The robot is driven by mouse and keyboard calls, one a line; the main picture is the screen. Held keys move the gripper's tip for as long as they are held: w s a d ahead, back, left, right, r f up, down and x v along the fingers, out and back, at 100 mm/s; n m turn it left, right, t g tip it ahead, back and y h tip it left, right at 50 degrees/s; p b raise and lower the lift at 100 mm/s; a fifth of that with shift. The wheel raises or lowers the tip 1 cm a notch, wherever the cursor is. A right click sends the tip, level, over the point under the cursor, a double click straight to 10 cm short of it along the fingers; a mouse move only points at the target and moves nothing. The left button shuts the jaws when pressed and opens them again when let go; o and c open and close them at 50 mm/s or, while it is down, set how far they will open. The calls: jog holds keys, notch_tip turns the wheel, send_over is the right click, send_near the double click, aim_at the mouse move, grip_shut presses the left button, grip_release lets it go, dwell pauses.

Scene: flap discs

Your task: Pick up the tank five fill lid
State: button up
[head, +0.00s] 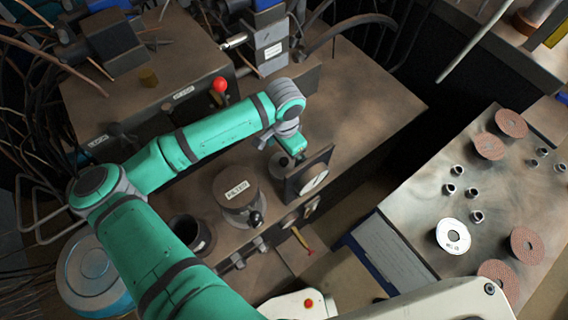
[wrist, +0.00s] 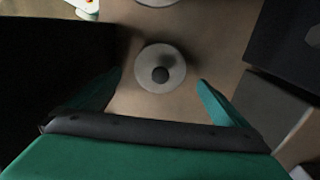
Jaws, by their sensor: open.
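A round, pale grey lid with a dark knob in its middle (wrist: 160,67) lies on the brown surface in the wrist view. It appears to be the fill lid; no tank number on it can be read. In the head view it shows partly (head: 279,166), beside a gauge and below my gripper. My gripper (head: 297,154) points down close to it. In the wrist view the two green fingers of my gripper (wrist: 156,88) are spread wide, with the lid just ahead of and between them. Nothing is held.
A square gauge (head: 313,176) stands just right of the lid. A red-knobbed lever (head: 219,86) rises behind. A side bench (head: 420,200) holds flap discs and nuts.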

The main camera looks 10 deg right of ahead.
aim_at(284, 160)
jog(key=shift+f, duration=2.75)
jog(key=c, duration=1.1)
